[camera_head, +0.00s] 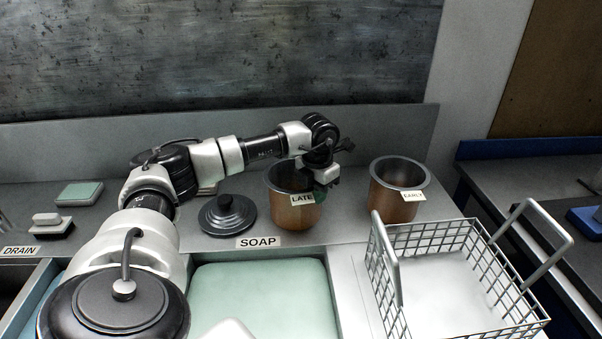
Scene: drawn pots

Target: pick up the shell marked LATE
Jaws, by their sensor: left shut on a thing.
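The shell marked LATE (285,213) is a copper-brown pot with a grey rim, standing upright on the grey counter with a white LATE tag on its front. My left gripper (325,178) reaches over it from behind and is shut on its right rim. The gripper and arm hide part of the rim and the inside. A similar pot marked EARLY (391,204) stands apart to the right.
A dark round lid (227,215) lies left of the LATE shell. In front are a pale green SOAP basin (262,295) and a wire basket (445,240) with raised handles. A green sponge-like block (80,193) and a white-handled brush (50,222) lie at left.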

